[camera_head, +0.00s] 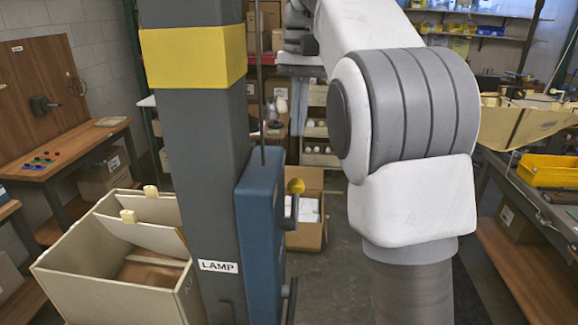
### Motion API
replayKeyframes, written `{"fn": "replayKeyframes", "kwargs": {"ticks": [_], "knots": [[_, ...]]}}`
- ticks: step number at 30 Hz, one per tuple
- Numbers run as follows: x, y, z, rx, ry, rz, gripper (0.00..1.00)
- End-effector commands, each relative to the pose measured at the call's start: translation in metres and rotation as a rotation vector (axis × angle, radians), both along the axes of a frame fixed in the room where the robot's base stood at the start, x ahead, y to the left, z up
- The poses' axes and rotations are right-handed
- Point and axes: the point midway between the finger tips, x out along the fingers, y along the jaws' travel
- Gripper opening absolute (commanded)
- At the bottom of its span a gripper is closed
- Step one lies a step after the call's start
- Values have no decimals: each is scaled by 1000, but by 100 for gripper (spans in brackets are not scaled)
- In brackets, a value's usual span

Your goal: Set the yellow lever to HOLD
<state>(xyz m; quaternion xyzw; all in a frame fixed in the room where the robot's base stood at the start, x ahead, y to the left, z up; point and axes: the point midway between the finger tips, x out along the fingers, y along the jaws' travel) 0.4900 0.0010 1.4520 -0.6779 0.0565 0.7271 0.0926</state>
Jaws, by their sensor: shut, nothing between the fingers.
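A yellow ball knob (296,186) tops a short dark lever on the right side of a blue box (260,225). The box is fixed to a grey post (190,150) with a yellow band and a white LAMP label (218,266). The lever is seen nearly edge-on, and I see no HOLD marking, so its setting cannot be told. A second dark handle (290,298) shows lower on the box's right side. My arm hangs down to the right of the lever, apart from it in the picture. My gripper is out of the frame.
An open cream bin (110,295) with raised flaps stands left of the post. An open cardboard box (308,236) with white contents lies on the floor behind the lever. Benches line both sides, with a yellow tray (550,172) on the right one. A thin rod rises above the blue box.

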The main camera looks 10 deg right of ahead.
Motion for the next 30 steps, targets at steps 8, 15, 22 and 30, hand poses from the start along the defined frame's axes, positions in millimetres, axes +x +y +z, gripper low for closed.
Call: {"fn": "replayKeyframes", "kwargs": {"ticks": [8,15,22,30], "knots": [[0,0,0,0,0,-1,0],[0,0,-2,0,0,0,0],[-2,1,-26,1,3,-1,0],[-5,4,-72,0,3,0,0]]}}
